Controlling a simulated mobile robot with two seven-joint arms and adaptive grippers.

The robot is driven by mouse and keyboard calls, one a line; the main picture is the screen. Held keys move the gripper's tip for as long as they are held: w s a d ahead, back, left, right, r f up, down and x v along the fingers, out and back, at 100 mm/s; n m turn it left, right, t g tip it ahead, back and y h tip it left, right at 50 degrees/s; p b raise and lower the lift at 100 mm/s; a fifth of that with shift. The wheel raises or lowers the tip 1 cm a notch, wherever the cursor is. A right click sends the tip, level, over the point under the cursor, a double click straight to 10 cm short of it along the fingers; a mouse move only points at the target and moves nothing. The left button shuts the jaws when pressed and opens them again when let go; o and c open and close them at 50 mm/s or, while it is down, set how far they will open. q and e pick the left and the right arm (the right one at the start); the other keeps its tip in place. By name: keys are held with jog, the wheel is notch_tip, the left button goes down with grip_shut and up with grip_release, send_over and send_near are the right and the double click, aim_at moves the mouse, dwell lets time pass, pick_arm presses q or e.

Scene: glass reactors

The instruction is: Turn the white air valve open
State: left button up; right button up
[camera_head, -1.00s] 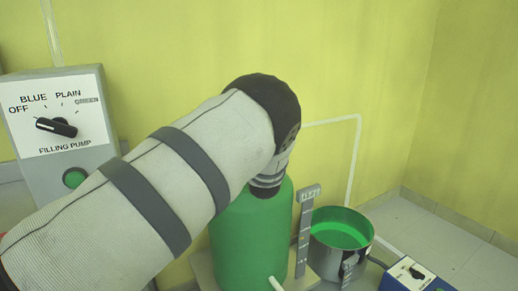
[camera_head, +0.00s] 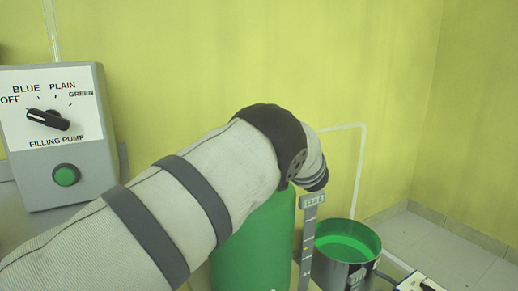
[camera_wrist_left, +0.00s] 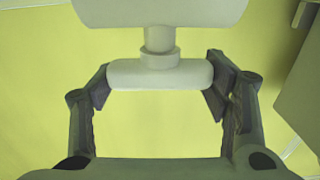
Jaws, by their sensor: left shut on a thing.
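The white air valve's handle (camera_wrist_left: 160,73) is a rounded bar on a short stem in the left wrist view, below a larger pale block (camera_wrist_left: 160,8). My left gripper (camera_wrist_left: 158,84) has one finger against each end of the bar and is shut on it. In the head view my left arm crosses from the lower left and its wrist bends down to the right. The gripper and the valve cannot be made out there. My right gripper is in neither view.
A green vessel (camera_head: 250,245) stands behind my arm, with a grey upright bracket (camera_head: 307,245) beside it. A metal pot (camera_head: 335,266) with green liquid stands to its right. The filling pump panel (camera_head: 55,135) is at left. A blue-and-white box (camera_head: 415,285) is partly cut off.

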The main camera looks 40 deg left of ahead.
pick_arm(q)
jog(key=shift+r, duration=0.2)
jog(key=o, duration=1.2)
jog(key=shift+c, duration=0.2)
jog(key=shift+f, duration=0.1)
jog(key=v, duration=1.2)
